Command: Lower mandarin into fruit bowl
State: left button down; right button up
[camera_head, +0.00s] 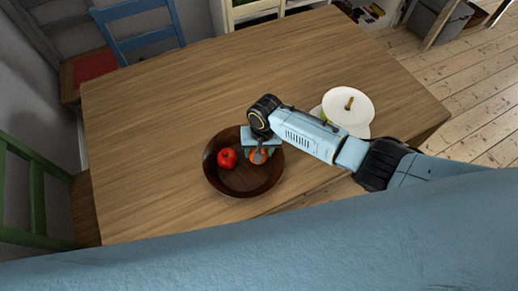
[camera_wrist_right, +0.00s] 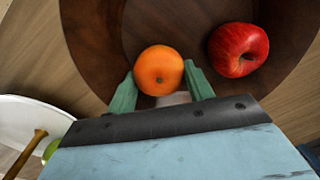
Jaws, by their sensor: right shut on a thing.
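An orange mandarin (camera_wrist_right: 159,70) sits between the two green fingers of my right gripper (camera_wrist_right: 160,88), which is shut on it. In the head view the mandarin (camera_head: 258,156) shows at the right side of the dark brown fruit bowl (camera_head: 238,186), below my right gripper (camera_head: 259,150). The mandarin is over or inside the bowl; I cannot tell whether it touches the bottom. A red apple (camera_head: 227,158) lies in the bowl to the left of the mandarin; in the wrist view the apple (camera_wrist_right: 238,50) is to its right. My left gripper is not in view.
The bowl stands on a wooden table (camera_head: 180,100). Blue (camera_head: 140,40) and green (camera_head: 40,190) chairs stand around the table.

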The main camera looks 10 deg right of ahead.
jog(key=shift+f+b, duration=0.35)
jog(key=shift+f, duration=0.25)
dwell(0.3)
jog(key=o, duration=1.1)
jog(key=r+p, duration=0.1)
jog(key=r, duration=0.3)
jog(key=r+p, duration=0.1)
jog(key=r, duration=0.4)
jog(key=d+r, duration=0.1)
jog(key=r, duration=0.3)
jog(key=shift+r+p, duration=0.25)
jog(key=shift+p, duration=0.15)
jog(key=shift+s, duration=0.1)
